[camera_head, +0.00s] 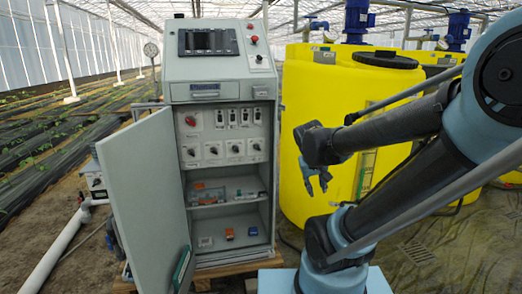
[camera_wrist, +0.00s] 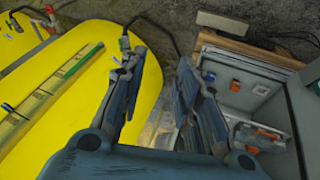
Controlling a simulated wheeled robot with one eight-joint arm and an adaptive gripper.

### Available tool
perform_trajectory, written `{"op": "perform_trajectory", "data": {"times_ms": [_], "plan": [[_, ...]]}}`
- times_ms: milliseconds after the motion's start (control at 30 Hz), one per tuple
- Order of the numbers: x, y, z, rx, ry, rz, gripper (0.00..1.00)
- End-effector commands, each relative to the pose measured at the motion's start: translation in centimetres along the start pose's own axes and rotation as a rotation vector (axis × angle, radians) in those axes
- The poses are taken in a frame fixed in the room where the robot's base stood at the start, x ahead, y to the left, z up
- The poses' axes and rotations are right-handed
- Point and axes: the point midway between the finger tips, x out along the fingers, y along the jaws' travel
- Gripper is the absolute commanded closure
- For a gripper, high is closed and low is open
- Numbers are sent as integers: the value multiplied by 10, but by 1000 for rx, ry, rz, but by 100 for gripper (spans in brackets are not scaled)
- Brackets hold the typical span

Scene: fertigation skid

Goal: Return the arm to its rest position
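My arm (camera_head: 385,200) reaches in from the right in the head view, bent, with its end in front of the yellow tank. My gripper (camera_head: 316,186) hangs there with its fingers pointing down, to the right of the open cabinet and apart from it. In the wrist view my gripper (camera_wrist: 158,68) shows two dark blue fingers spread apart with nothing held between them. Part of the wrist is hidden behind the arm's own links in the head view.
The grey control cabinet (camera_head: 221,92) stands left of my gripper, its door (camera_head: 150,190) swung open to the left. Its shelves hold small parts, including an orange one (camera_head: 229,233) and a blue one (camera_head: 252,231). The yellow tank (camera_head: 300,100) is close behind my gripper.

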Motion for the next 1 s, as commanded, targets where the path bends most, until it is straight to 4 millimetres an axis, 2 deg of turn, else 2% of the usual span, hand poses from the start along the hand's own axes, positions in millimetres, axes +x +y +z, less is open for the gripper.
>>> {"op": "perform_trajectory", "data": {"times_ms": [33, 200, 433, 633, 1000], "plan": [[-1, 2, 15, 17, -21, -19, 70], [-4, -3, 58, 63, -88, -98, 70], [-9, -18, 104, 113, -150, -202, 70], [-12, -27, 120, 131, -170, -249, 70], [-12, -28, 122, 133, -172, -255, 70]]}}
